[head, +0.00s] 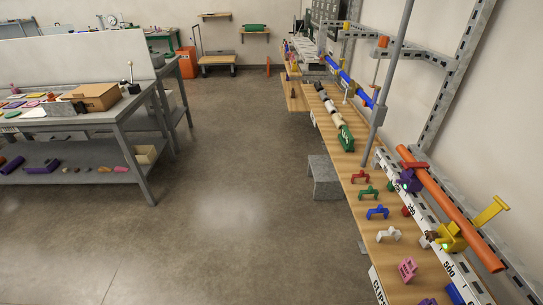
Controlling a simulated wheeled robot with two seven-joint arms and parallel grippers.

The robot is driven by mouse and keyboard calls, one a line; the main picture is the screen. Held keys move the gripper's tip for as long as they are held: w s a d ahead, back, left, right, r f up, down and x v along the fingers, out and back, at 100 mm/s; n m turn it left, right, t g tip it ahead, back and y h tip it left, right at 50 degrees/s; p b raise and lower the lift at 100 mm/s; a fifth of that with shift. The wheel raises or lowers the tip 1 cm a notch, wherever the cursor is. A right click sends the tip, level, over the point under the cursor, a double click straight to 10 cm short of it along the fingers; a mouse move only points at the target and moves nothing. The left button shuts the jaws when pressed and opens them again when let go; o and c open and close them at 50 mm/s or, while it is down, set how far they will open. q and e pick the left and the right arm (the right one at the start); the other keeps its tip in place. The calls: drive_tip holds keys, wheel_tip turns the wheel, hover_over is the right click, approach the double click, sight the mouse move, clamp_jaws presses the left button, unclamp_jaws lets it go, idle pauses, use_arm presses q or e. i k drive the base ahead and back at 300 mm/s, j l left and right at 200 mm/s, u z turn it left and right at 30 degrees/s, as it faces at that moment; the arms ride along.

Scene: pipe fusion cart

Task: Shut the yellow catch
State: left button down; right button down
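A yellow clamp body (451,238) sits at the right, on the white marked rail beside the orange pipe. A yellow T-shaped lever (489,211) sticks up at a tilt on the far side of the pipe, apart from the clamp body in the picture. I cannot tell how the two join. A small green light shows on the clamp body. Neither of my grippers is in view.
The orange pipe (455,212) runs diagonally above the wooden bench (358,225). A purple clamp (408,181) is farther along it. Red, green, blue and white clips lie on the bench. A grey pole (390,80) stands behind. The floor (220,190) left of the bench is clear.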

sight(498, 205)
drive_tip(key=z, duration=1.8)
